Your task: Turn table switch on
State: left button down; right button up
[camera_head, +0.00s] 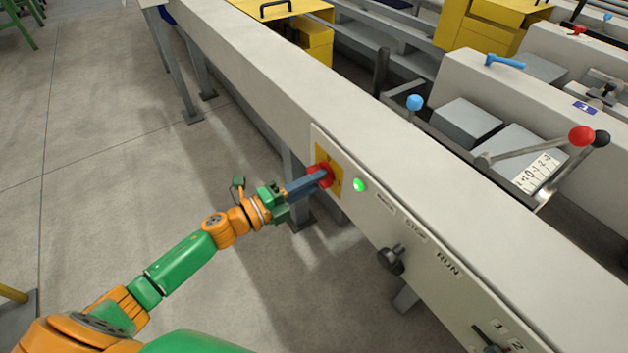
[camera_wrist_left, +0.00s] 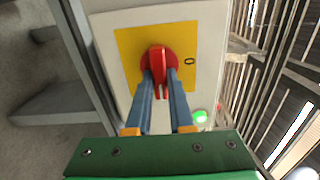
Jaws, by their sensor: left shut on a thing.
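The table switch is a red rotary knob (camera_head: 322,172) on a yellow plate (camera_head: 334,184), set in the front panel of the long grey table. In the left wrist view the red knob (camera_wrist_left: 157,62) sits at the middle of the yellow plate (camera_wrist_left: 128,45), with an "0" mark to its right. My left gripper (camera_head: 318,177) reaches the knob from the left. Its two blue-grey fingers (camera_wrist_left: 158,82) are shut on the knob's handle, one on each side. A green lamp (camera_head: 359,185) beside the switch is lit. My right gripper is not in view.
The table panel (camera_head: 440,290) also carries a black knob (camera_head: 392,259) near a "RUN" label and small switches lower right. A lever with a red ball (camera_head: 581,136) and a blue-topped lever (camera_head: 414,103) stand behind. Open floor (camera_head: 100,150) lies left.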

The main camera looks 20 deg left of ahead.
pick_arm(q)
jog(key=c, duration=0.8)
grip_release()
jog(key=v, duration=0.7)
